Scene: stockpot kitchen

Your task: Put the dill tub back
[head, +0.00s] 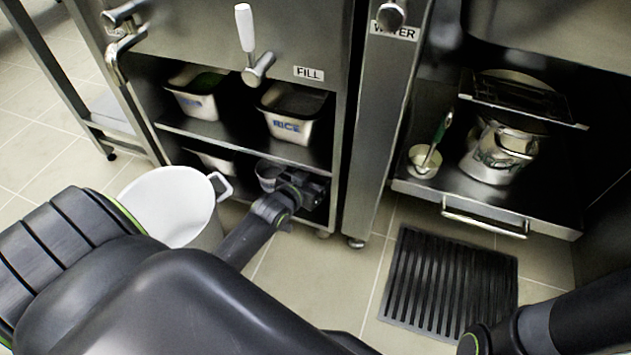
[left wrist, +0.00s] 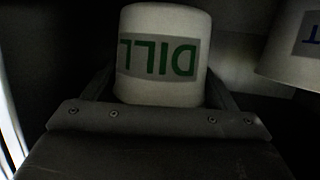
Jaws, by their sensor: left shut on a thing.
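The dill tub (left wrist: 162,85) is a white round tub with a green DILL label that reads upside down in the left wrist view. It sits between the two fingers of my left gripper (left wrist: 165,95), which is shut on it. In the head view my left gripper (head: 312,186) reaches into the dark lower shelf of the steel cabinet; I cannot make out the dill tub there. Whether the tub touches the shelf is too dark to tell. My right arm enters at the lower right of the head view, but its gripper is not in view.
Another white tub with a blue-lettered label (left wrist: 300,45) stands close at the right in the left wrist view. A rice bin (head: 290,125) is on the upper shelf (head: 235,136). A white pot (head: 170,205) stands left of my forearm. A floor mat (head: 448,285) lies right.

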